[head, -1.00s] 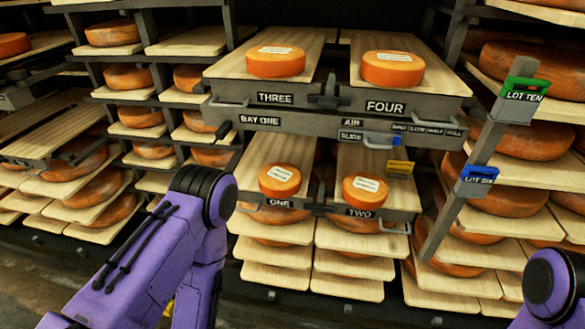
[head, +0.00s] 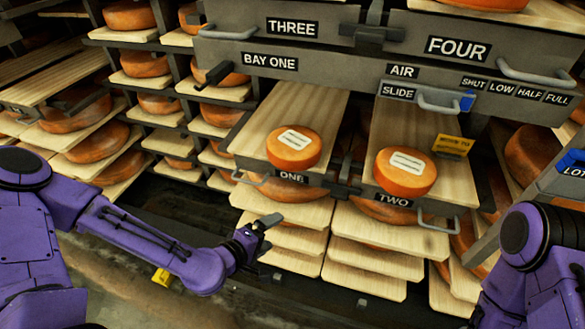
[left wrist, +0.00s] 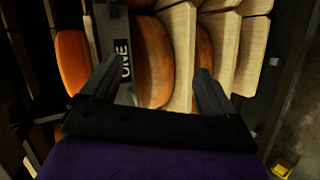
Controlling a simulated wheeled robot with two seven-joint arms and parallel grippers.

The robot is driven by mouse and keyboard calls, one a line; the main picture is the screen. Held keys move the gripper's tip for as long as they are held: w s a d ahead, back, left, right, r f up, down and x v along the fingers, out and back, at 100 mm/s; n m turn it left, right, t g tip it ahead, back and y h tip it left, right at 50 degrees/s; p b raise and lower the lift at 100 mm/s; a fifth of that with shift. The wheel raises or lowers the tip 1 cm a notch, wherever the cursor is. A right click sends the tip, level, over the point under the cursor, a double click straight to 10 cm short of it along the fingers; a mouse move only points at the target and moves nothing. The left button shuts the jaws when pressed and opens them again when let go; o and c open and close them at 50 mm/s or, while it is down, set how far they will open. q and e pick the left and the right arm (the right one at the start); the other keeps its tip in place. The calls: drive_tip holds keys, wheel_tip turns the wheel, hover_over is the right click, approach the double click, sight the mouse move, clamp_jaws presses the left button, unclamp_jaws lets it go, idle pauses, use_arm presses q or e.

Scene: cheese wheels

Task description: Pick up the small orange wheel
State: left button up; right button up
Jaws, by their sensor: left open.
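A small orange wheel (head: 293,148) with a white label lies on the pulled-out board marked ONE. A similar orange wheel (head: 405,173) with a white label lies on the board marked TWO, to its right. I cannot tell which one the task names. My left gripper (head: 266,224) is open and empty, below and left of the front of board ONE. In the left wrist view its fingers (left wrist: 156,70) are apart, with the ONE plate between them and part of an orange wheel (left wrist: 73,60) at the left. My right gripper is out of view.
The grey bay frame (head: 345,62) with FOUR and THREE signs hangs above both boards. Lower boards (head: 291,240) with larger wheels sit beneath. Racks of wheels (head: 140,64) stand left. A yellow tag (head: 452,147) is near board TWO. Open floor lies at front left.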

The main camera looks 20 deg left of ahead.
sight(283, 164)
use_arm(q)
drive_tip(key=w+a+r+n+t+b, duration=0.2)
drive_tip(key=w+a+r+t+b, duration=0.15)
drive_tip(key=w+r+t, duration=0.45)
drive_tip(key=w+d, duration=0.1)
drive_tip(key=w, duration=0.1)
drive_tip(key=w+d+g, duration=0.1)
drive_tip(key=w, duration=0.2)
drive_tip(key=w+d+g+p, duration=0.1)
drive_tip(key=w, duration=0.1)
drive_tip(key=shift+w+r, duration=0.4)
clamp_jaws()
drive_tip(key=shift+r, duration=0.2)
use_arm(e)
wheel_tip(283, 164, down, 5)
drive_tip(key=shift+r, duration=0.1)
